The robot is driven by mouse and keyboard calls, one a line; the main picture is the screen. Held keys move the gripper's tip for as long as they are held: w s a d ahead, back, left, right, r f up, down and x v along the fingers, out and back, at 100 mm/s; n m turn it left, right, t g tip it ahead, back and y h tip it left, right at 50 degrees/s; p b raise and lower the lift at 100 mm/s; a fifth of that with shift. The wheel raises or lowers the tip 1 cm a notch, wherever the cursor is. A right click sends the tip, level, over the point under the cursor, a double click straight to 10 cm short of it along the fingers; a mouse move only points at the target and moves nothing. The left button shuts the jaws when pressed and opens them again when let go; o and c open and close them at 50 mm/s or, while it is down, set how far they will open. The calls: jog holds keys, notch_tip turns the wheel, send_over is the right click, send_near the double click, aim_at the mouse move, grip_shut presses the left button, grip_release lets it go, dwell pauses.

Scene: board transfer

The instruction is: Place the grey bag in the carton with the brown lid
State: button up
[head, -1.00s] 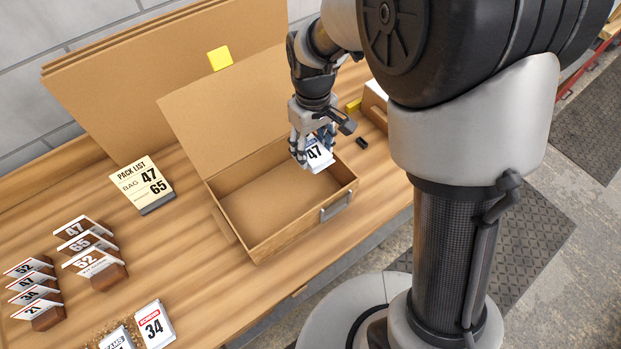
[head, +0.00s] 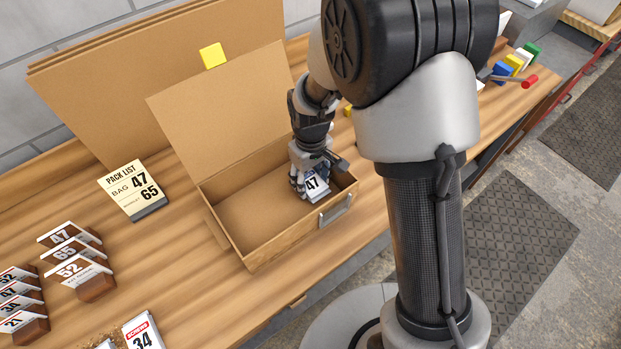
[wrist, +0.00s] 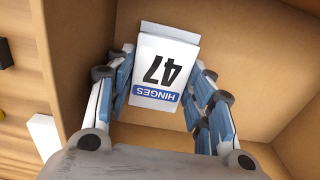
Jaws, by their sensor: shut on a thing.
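A pale grey-white bag (head: 317,184) labelled 47 is held in my gripper (head: 310,190). In the wrist view the bag (wrist: 166,68) reads HINGES 47 with a blue band, and the blue-grey fingers of my gripper (wrist: 163,95) are shut on its two sides. The bag is at the right end of the open brown carton (head: 282,240), low within its walls. I cannot tell whether it touches the floor. The carton's brown lid (head: 215,115) stands open at the back. The left part of the carton's floor is bare.
A pack list card (head: 133,190) reading bag 47 and 65 stands left of the carton. Numbered cards (head: 75,262) stand in holders at the left. A packet marked 34 (head: 142,332) lies at the front. Brown boards (head: 100,85) lean behind. A metal latch (head: 336,209) is on the carton's front.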

jog(key=shift+f, duration=0.2)
jog(key=o, duration=1)
notch_tip(320, 180, up, 13)
jog(key=p, duration=0.3)
jog(key=shift+f+p, duration=0.2)
jog(key=shift+p, duration=0.1)
notch_tip(320, 180, up, 6)
jog(key=m+t, duration=0.1)
send_over(311, 182)
jog(key=s+d, duration=0.2)
jog(key=d, duration=0.1)
jog(key=s+d+r+m+t, duration=0.25)
jog(key=s+d+r, duration=0.35)
jog(key=s+r, duration=0.35)
jog(key=s+d+m, duration=0.1)
jog(key=s, duration=0.2)
jog(key=s+m, duration=0.1)
jog(key=s, duration=0.2)
jog(key=s+d+r+m+t, duration=0.1)
jog(key=s, duration=0.1)
jog(key=shift+s+d, duration=0.35)
jog(key=shift+s, duration=0.05)
